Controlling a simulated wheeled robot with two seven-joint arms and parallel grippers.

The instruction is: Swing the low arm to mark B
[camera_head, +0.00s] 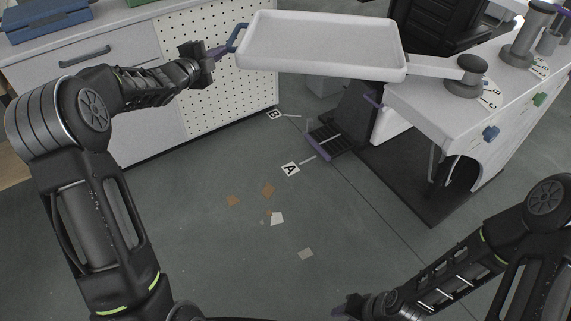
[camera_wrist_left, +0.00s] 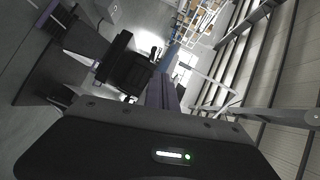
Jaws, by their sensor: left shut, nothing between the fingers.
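A low dark grille tray with a purple edge (camera_head: 318,146) sits close to the floor beneath the desk; it appears to be the low arm. Floor mark A (camera_head: 290,169) is at its lower left, and floor mark B (camera_head: 274,114) is at its upper left. Each mark has a pale line towards it; the tray's edge lies nearer A's line. My left gripper (camera_head: 220,52) is shut and empty, well above, beside the blue handle (camera_head: 237,37) of a white tray; contact is unclear. Its fingers (camera_wrist_left: 164,92) show in the left wrist view. My right gripper (camera_head: 345,307) is low; its jaws are unclear.
The large white tray (camera_head: 320,45) extends from a grey post (camera_head: 467,76) on the white desk (camera_head: 425,98), above the floor marks. A pegboard-fronted cabinet (camera_head: 235,95) stands at left. Open floor with paper scraps (camera_head: 277,218) lies in front.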

